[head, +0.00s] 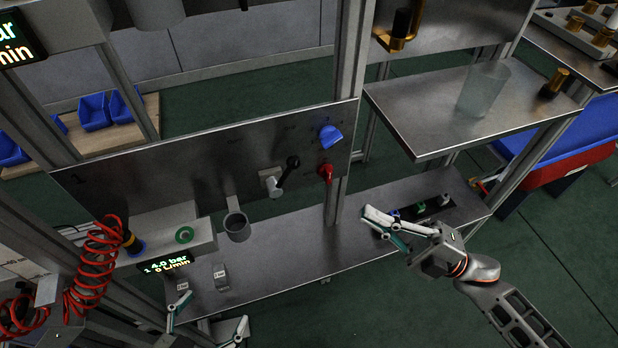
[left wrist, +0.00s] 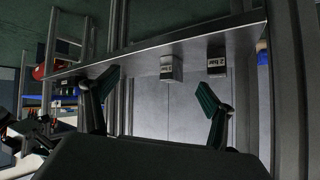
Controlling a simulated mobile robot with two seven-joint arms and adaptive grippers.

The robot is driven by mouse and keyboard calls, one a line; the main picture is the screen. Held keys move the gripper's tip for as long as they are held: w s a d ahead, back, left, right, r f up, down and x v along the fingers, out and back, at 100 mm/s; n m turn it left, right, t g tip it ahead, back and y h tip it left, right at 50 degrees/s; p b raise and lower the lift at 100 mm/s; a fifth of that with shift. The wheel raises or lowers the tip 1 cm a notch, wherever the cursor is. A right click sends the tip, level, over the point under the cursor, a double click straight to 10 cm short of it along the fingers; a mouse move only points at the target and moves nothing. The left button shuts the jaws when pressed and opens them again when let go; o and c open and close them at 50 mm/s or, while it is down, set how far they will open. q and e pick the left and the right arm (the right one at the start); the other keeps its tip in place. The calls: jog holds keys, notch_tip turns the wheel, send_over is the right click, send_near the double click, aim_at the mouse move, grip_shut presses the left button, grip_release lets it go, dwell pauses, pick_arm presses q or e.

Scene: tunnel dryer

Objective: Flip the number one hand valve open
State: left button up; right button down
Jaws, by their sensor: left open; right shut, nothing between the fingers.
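A steel panel (head: 130,165) marked 1 at its left end carries a hand valve with a black lever (head: 289,170) and pale body (head: 270,181). The lever slants up to the right. I cannot read which is the number one valve. My left gripper (head: 210,314) is open and empty at the bottom, below the panel and apart from it; its spread fingers show in the left wrist view (left wrist: 158,92). My right gripper (head: 368,216) is shut and empty, right of the panel, above the lower shelf.
Two small labelled blocks (head: 182,284) (head: 221,277) stand on the lower shelf (head: 285,255) near my left gripper.

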pick_arm(q)
jog(key=shift+s, duration=0.1)
pick_arm(e)
jog(key=shift+a, duration=0.1)
jog(key=p, duration=0.1)
send_near(283, 175)
jog(key=w+a+r, duration=0.2)
jog(key=a+r, duration=0.1)
pick_arm(q)
jog(key=shift+s+a+f, duration=0.2)
jog(key=shift+s, duration=0.05)
pick_arm(e)
jog(key=shift+x, duration=0.8)
jog(key=shift+a+f, duration=0.1)
jog(key=shift+f, duration=0.05)
pick_arm(q)
jog(key=r+p, duration=0.1)
jog(key=p, duration=0.1)
jog(key=shift+w+a+p, duration=0.1)
jog(key=shift+a+p, duration=0.2)
jog(key=shift+a, duration=0.1)
pick_arm(e)
jog(key=shift+s+a+r+n+g+h, duration=0.1)
jog(key=shift+r+n+g+h, duration=0.2)
jog(key=shift+r+n+g, duration=0.15)
